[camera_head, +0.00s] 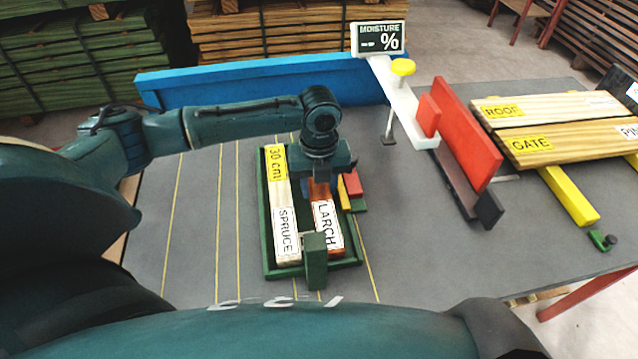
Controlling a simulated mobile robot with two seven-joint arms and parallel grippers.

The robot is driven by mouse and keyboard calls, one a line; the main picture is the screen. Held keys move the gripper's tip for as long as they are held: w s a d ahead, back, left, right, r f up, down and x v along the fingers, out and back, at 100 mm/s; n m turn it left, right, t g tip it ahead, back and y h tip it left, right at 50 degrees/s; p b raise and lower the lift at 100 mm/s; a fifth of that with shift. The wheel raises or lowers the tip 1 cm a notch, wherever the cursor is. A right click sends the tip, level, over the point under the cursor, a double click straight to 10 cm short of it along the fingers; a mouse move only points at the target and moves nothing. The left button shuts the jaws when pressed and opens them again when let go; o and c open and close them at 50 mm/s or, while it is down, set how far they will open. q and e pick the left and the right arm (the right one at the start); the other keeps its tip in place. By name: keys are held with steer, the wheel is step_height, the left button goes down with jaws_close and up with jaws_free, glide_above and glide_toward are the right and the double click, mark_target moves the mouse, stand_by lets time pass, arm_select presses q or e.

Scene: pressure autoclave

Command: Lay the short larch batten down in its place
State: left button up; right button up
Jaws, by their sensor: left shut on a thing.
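The larch batten (328,238) is a short reddish-brown piece with a white LARCH label. It lies along the inside of a dark green tray (270,240), or just above its floor; I cannot tell which. My left gripper (320,182) points down and is shut on the far part of the batten, hiding that end. A pale spruce batten (283,195) with a yellow 30 cm label lies beside it on the left. A green upright block (315,262) at the tray's front covers part of the near end. My right gripper is not in view.
Small red (353,184) and yellow (343,194) pieces sit right of the gripper. A blue fence (250,82) runs behind. The white moisture-meter arm (405,105) and red stop (468,133) stand to the right, with ROOF and GATE boards (560,143) beyond. The left tabletop is clear.

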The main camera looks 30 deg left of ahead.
mark_target(319, 188)
arm_select(q)
steer(key=shift+f, duration=0.1)
steer(key=o, duration=0.8)
steer(key=shift+o, duration=0.2)
step_height(319, 188, up, 12)
